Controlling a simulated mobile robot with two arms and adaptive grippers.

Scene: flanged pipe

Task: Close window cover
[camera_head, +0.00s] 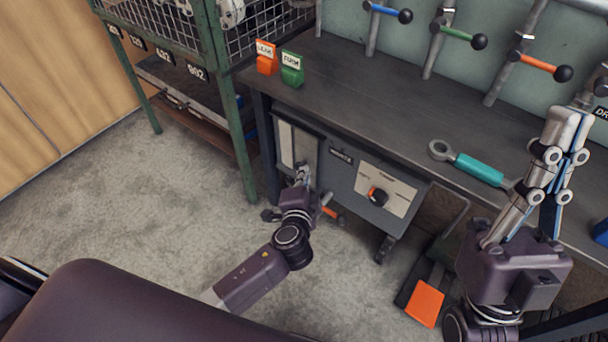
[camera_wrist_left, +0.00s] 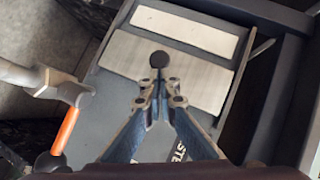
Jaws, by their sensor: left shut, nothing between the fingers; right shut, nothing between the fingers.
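The window cover is a pale metal panel (camera_head: 309,150) on the front of a grey cabinet under the bench. In the left wrist view it is the brushed plate (camera_wrist_left: 196,82) with a round black knob (camera_wrist_left: 159,59). A white window strip (camera_head: 286,144) shows beside the cover; it also shows in the left wrist view (camera_wrist_left: 187,29). My left gripper (camera_head: 302,170) is shut and empty in front of the cover. Its fingertips (camera_wrist_left: 160,84) are close to the knob; I cannot tell whether they touch. My right gripper (camera_head: 570,114) is shut and empty above the bench's right part.
A lever with an orange grip (camera_wrist_left: 65,130) stands beside the cabinet. A teal-handled wrench (camera_head: 478,169) lies on the bench. A green rack (camera_head: 208,50) stands left. Floor is clear at left.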

